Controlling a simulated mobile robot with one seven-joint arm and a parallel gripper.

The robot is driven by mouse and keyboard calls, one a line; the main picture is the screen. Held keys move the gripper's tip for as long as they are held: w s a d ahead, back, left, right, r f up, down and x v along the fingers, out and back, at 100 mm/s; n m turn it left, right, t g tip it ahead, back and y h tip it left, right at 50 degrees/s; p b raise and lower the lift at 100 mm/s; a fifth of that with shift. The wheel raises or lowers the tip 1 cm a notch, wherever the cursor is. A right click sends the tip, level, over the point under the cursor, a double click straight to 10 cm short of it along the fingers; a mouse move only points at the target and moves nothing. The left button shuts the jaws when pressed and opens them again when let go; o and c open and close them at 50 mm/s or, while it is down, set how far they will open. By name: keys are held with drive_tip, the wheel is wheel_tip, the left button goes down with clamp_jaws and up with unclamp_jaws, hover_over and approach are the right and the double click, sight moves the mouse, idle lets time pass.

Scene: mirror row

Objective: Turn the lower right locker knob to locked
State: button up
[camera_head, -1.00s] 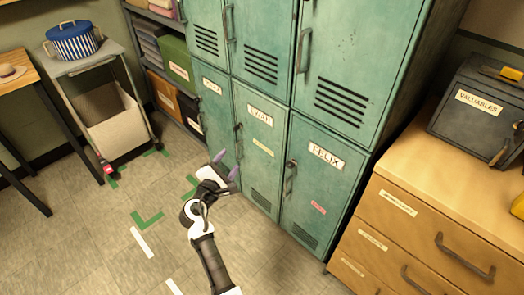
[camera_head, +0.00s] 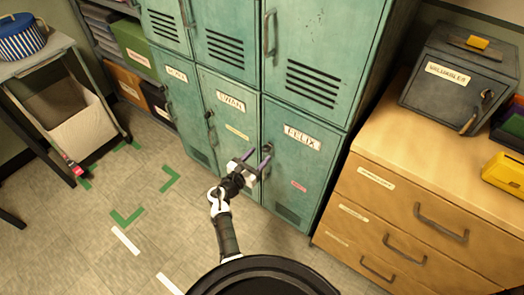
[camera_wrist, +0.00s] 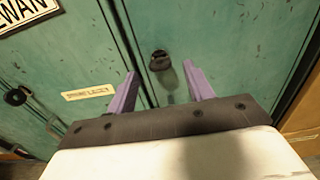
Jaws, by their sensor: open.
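The lower right locker door (camera_head: 303,170) is green and labelled FELIX. Its small dark knob (camera_wrist: 160,61) shows in the wrist view, on the door's left side, ahead of and between my two purple fingers. My gripper (camera_head: 257,156) is open and empty in front of that door's left edge; it also shows in the wrist view (camera_wrist: 160,84). The fingertips appear short of the knob, with no contact visible. In the head view the knob is crowded by my fingers. I cannot tell which way the knob is set.
The EWAN door (camera_head: 233,125) adjoins on the left, with its own dark knob (camera_wrist: 16,96). A wooden drawer cabinet (camera_head: 400,215) stands close on the right, bearing a dark valuables box (camera_head: 455,85).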

sight(264, 150)
drive_tip(key=shift+x, duration=1.55)
drive_tip(key=c, duration=1)
